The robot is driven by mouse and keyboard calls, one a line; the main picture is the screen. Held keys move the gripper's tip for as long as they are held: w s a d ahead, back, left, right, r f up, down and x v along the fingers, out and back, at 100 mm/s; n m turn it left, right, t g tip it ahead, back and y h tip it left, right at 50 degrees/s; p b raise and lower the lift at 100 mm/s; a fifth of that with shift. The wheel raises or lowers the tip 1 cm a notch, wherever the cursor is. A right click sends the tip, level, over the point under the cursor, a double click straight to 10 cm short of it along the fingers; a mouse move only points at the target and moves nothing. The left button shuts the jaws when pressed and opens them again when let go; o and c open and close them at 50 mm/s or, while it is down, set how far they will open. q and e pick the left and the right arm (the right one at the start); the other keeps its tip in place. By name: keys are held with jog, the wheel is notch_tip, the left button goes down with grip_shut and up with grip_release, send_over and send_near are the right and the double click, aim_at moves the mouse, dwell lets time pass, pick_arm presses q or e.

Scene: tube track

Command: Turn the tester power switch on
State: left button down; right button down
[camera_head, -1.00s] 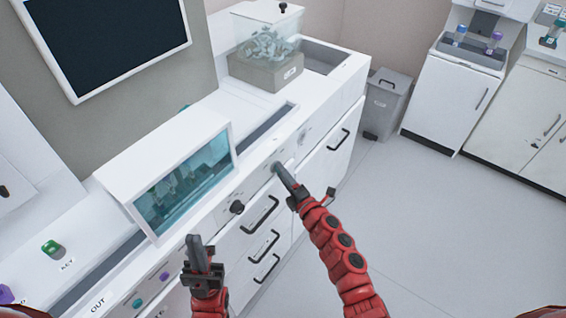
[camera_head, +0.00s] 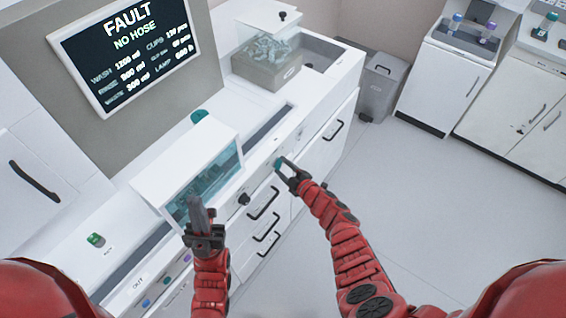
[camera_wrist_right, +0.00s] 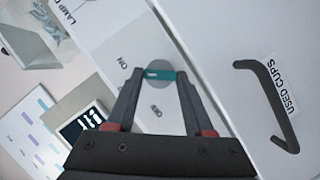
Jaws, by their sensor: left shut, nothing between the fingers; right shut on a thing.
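The tester power switch shows in the right wrist view as a teal lever (camera_wrist_right: 160,74) on a round grey plate, next to the label ON. My right gripper (camera_wrist_right: 160,78) has its two fingertips on either side of the lever and is shut on it. In the head view my right gripper (camera_head: 281,163) is at the front panel of the white counter. My left gripper (camera_head: 196,208) is shut and empty, pointing up in front of the glass-fronted box (camera_head: 207,177). The wall screen (camera_head: 128,48) is lit and reads FAULT, NO HOSE.
A black knob (camera_head: 244,199) sits on the panel left of my right gripper. Drawers with black handles (camera_head: 264,203) are below; one handle labelled USED CUPS shows in the right wrist view (camera_wrist_right: 266,100). The floor (camera_head: 420,215) to the right is clear.

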jog(key=shift+w+r+m+p, duration=0.15)
jog(key=shift+m+p, duration=0.15)
jog(key=shift+p, duration=0.15)
jog(key=shift+g, duration=0.3)
jog(key=shift+c, duration=1.4)
grip_release()
jog(key=shift+d+p, duration=0.1)
jog(key=shift+p, duration=0.2)
